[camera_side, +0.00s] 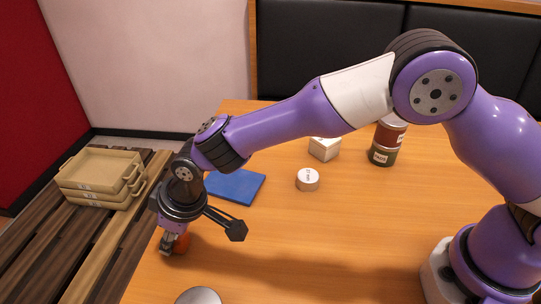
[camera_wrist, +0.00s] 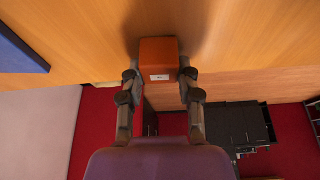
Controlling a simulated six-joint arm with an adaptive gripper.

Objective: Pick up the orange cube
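The orange cube (camera_wrist: 158,56) shows in the wrist view at the top middle, with a small white label on its near face. In the side view, the cube (camera_side: 182,243) is at the table's left edge area, partly hidden by my gripper (camera_side: 168,242). In the wrist view, the two fingertips of my gripper (camera_wrist: 159,75) stand on either side of the cube's near part. The fingers are spread apart and close to its sides. A firm hold on the cube does not show. The cube appears to be at table height.
A blue mat (camera_side: 237,186) lies behind my gripper. A white round piece (camera_side: 308,180), a white box (camera_side: 324,149) and stacked labelled cans (camera_side: 384,155) stand farther back. A pale round object (camera_side: 198,297) is at the front. Beige trays (camera_side: 100,178) sit on the slatted bench (camera_side: 95,245) at left.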

